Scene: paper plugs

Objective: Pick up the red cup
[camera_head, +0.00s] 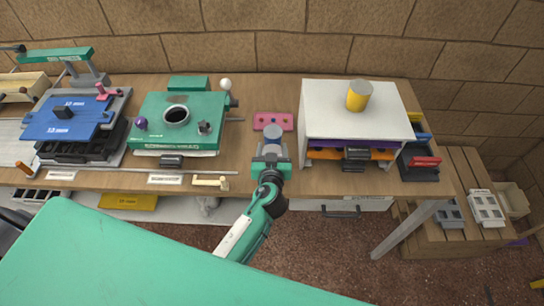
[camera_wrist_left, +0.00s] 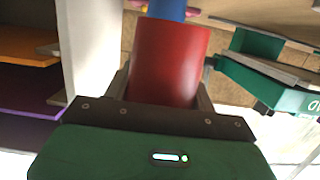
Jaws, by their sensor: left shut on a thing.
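The red cup (camera_wrist_left: 170,62) fills the space between the two fingers of my left gripper (camera_wrist_left: 165,95) in the left wrist view. The gripper is shut on it. A blue cylinder (camera_wrist_left: 167,10) shows just beyond the cup's far end; whether they touch I cannot tell. In the head view my left gripper (camera_head: 272,150) is over the front of the wooden workbench, left of the white shelf unit. A grey-blue cylinder (camera_head: 273,133) shows at its fingers there, and I cannot make out red on it. My right gripper is not in view.
A pink plate with holes (camera_head: 274,121) lies just behind the gripper. The white shelf unit (camera_head: 325,95) carries a yellow cup (camera_head: 359,95) on top. A green machine (camera_head: 150,125) stands to the left. Bare bench (camera_head: 255,95) lies between them.

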